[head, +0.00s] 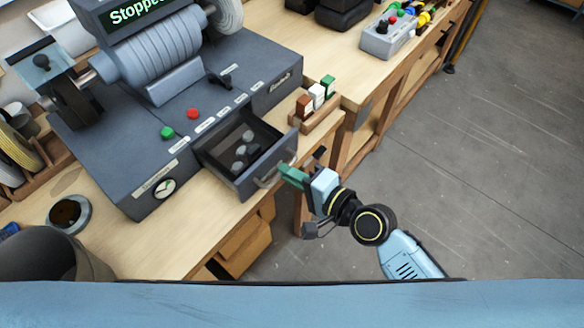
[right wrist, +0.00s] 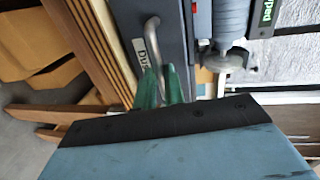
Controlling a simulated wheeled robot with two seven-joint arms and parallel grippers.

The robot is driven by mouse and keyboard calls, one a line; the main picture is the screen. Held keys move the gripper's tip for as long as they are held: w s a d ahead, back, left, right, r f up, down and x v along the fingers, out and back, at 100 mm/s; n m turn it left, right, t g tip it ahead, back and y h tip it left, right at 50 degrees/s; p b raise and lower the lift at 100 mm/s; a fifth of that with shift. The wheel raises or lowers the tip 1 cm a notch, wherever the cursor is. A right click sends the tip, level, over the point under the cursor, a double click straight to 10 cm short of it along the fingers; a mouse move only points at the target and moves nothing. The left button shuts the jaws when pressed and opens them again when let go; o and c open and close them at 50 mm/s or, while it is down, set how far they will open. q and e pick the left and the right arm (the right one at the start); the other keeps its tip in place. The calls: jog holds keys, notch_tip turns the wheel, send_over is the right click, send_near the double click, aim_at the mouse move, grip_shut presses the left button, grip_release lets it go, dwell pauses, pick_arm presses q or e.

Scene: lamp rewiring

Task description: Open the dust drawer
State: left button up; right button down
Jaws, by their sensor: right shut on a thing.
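The dust drawer (head: 243,181) is pulled partly out of the front of the grey machine (head: 130,185). Its inside shows, with a few small grey lumps (head: 243,148) in it. A metal bar handle (head: 268,178) is on its front. My right gripper (head: 284,172) has green fingertips at the right end of this handle. In the right wrist view the green fingers (right wrist: 165,85) are shut on the handle (right wrist: 151,42), beside a partly hidden label beginning "Du". My left gripper is not in view.
The machine's screen (head: 135,8) reads "Stopped". A wooden rack with brown, white and green blocks (head: 317,95) stands right of the drawer. A grey control box (head: 388,38) is farther back. A dark bin (head: 45,258) stands at the lower left. Open floor (head: 480,180) lies to the right.

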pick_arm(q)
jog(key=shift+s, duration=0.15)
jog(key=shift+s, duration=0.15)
pick_arm(e)
jog(key=c, duration=1.5)
grip_release()
jog(key=shift+d, duration=0.1)
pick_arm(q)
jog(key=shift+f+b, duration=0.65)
pick_arm(e)
jog(key=v, duration=1.3)
jog(key=shift+s, duration=0.15)
